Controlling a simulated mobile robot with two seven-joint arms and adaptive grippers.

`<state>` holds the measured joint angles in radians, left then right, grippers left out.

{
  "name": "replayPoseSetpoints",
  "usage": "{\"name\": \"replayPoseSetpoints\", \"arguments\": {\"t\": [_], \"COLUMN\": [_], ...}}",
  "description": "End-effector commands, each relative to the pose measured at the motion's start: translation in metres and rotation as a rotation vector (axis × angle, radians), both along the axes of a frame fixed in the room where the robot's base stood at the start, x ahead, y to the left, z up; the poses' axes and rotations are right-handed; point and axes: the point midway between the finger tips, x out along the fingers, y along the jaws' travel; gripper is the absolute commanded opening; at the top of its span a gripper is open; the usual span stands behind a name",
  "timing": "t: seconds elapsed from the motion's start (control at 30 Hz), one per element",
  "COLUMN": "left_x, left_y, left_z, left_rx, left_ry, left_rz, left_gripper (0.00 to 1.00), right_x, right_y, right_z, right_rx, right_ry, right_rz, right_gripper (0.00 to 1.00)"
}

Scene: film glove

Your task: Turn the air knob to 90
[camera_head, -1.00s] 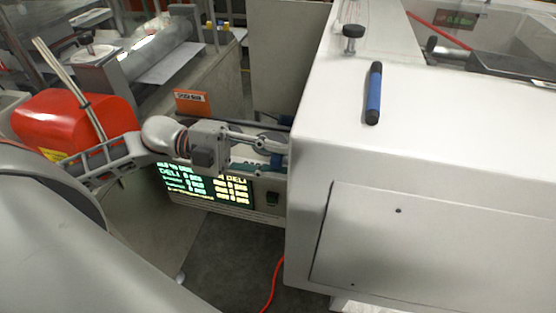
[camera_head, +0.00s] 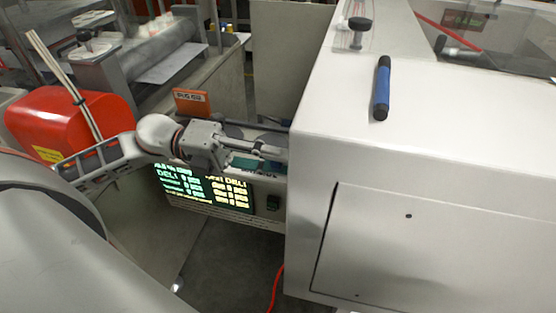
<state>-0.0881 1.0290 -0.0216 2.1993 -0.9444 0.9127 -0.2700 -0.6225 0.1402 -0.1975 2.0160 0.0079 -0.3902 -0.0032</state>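My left gripper (camera_head: 277,156) reaches in from the left, above a control box with a lit display (camera_head: 205,187). Its fingers point right, toward the left side of a white machine cabinet (camera_head: 435,150). The fingertips are small and partly lost against the box and the cabinet edge, so I cannot tell whether they are open or hold anything. I cannot make out an air knob or a 90 mark; the gripper and the cabinet cover part of that area. My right gripper is not in view.
A blue and black marker (camera_head: 382,88) lies on the cabinet top, with a black knob (camera_head: 360,24) behind it. A red rounded housing (camera_head: 70,120) stands at left. An orange sign (camera_head: 191,103) stands behind the gripper. A red cable (camera_head: 275,288) hangs by the cabinet over open floor.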

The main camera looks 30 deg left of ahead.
Motion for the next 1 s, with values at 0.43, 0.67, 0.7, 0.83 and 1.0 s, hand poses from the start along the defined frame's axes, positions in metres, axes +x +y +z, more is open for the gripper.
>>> {"name": "replayPoseSetpoints", "arguments": {"t": [0.43, 0.67, 0.7, 0.83, 1.0], "left_x": [0.000, 0.000, 0.000, -0.001, -0.004], "left_y": [0.000, 0.000, 0.000, 0.002, 0.015], "left_z": [0.000, 0.000, 0.000, -0.001, -0.002], "left_rx": [0.002, 0.002, 0.002, 0.001, 0.002], "left_ry": [-0.004, -0.004, -0.004, -0.002, 0.002], "left_rz": [-0.001, 0.000, 0.000, 0.000, 0.002], "left_gripper": [0.42, 0.42, 0.42, 0.42, 0.42], "right_x": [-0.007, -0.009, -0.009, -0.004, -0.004], "right_y": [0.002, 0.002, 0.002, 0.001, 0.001], "right_z": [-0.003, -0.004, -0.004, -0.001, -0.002], "right_rx": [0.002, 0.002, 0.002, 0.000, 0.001], "right_ry": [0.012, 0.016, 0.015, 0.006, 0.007], "right_rz": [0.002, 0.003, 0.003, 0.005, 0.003], "right_gripper": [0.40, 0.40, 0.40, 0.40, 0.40]}}
